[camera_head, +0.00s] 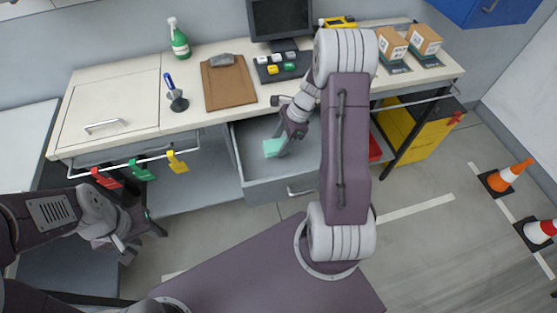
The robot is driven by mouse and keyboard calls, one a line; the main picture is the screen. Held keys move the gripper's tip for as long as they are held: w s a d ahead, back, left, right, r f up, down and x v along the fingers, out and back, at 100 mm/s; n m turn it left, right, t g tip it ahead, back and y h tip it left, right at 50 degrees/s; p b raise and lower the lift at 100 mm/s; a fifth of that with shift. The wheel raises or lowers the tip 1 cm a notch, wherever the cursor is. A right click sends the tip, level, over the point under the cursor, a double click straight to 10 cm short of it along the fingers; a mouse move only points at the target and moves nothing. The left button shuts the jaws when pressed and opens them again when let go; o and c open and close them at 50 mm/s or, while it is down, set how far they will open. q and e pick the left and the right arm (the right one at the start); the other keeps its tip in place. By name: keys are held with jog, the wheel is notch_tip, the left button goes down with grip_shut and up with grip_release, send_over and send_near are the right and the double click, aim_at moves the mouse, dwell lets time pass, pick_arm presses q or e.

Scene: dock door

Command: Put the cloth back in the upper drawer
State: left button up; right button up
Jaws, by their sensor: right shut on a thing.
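The open grey drawer (262,190) is pulled out from under the middle of the worktop. The pale teal cloth (271,147) is small and folded, and shows over the drawer's inside. My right gripper (282,149) reaches down over the drawer and is shut on the cloth. I cannot tell whether the cloth touches the drawer floor. My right arm hides the drawer's right part. My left gripper (126,252) is at the lower left, low in front of the bench and away from the drawer; its fingers are too small to read.
On the worktop (135,85) are a green spray bottle (179,40), a clipboard (228,84), a pen stand (175,95), a button panel (281,66) and small boxes (424,40). Coloured tags (177,162) hang from the front rail. Cones (507,176) stand at the right.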

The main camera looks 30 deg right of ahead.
aim_at(275, 161)
jog(key=f, duration=0.3)
jog(key=shift+w+a+f, duration=0.1)
jog(key=shift+w+f, duration=0.1)
jog(key=shift+f, duration=0.2)
notch_tip(275, 161, down, 4)
jog(key=shift+s+r+b, duration=0.15)
jog(key=shift+r+b, duration=0.05)
jog(key=shift+b, duration=0.1)
jog(key=shift+f, duration=0.1)
jog(key=shift+f, duration=0.1)
jog(key=o, duration=1.3)
